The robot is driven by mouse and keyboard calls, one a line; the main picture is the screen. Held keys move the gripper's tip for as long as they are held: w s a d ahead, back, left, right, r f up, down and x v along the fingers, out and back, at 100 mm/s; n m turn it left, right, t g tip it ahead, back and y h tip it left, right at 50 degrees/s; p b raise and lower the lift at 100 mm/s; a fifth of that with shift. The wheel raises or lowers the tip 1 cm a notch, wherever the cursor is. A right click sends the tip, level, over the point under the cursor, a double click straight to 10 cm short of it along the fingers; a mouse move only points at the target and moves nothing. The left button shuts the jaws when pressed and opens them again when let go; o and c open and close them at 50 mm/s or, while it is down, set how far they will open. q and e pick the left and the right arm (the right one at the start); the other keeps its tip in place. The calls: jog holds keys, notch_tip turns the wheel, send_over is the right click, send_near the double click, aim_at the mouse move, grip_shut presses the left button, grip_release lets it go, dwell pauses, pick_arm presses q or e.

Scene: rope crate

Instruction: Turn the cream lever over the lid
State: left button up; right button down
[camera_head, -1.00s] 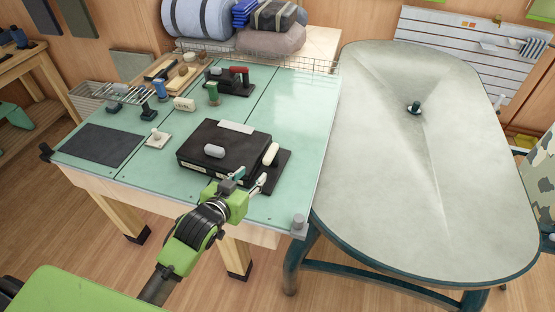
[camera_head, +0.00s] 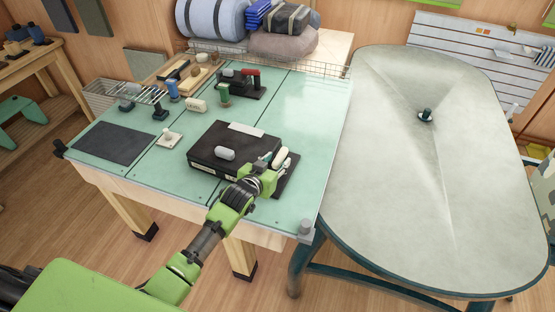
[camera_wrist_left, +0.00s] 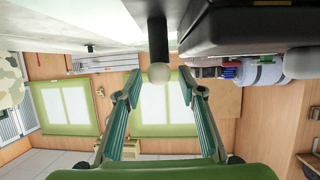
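The black box (camera_head: 207,161) sits on the pale green table top, its lid closed with a grey rounded knob (camera_head: 225,153) on top. The cream lever (camera_head: 281,156) is at the box's right side. In the left wrist view its round cream end (camera_wrist_left: 158,73) shows on a dark stem, with the dark box (camera_wrist_left: 240,25) beside it. My left gripper (camera_head: 273,169) is at the lever. In the wrist view its two teal fingers (camera_wrist_left: 159,84) are open, with the cream end between their tips and gaps on both sides. My right gripper is not in view.
A white-based knob (camera_head: 169,137), a dark mat (camera_head: 114,143) and several small tools lie left and behind. A black device with a red part (camera_head: 241,84) stands behind the box. A grey cylinder (camera_head: 305,227) stands at the front right corner. The table right of the box is clear.

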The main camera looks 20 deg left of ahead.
pick_arm(q)
jog(key=shift+w+f, duration=0.2)
jog(key=shift+w, duration=0.3)
grip_shut()
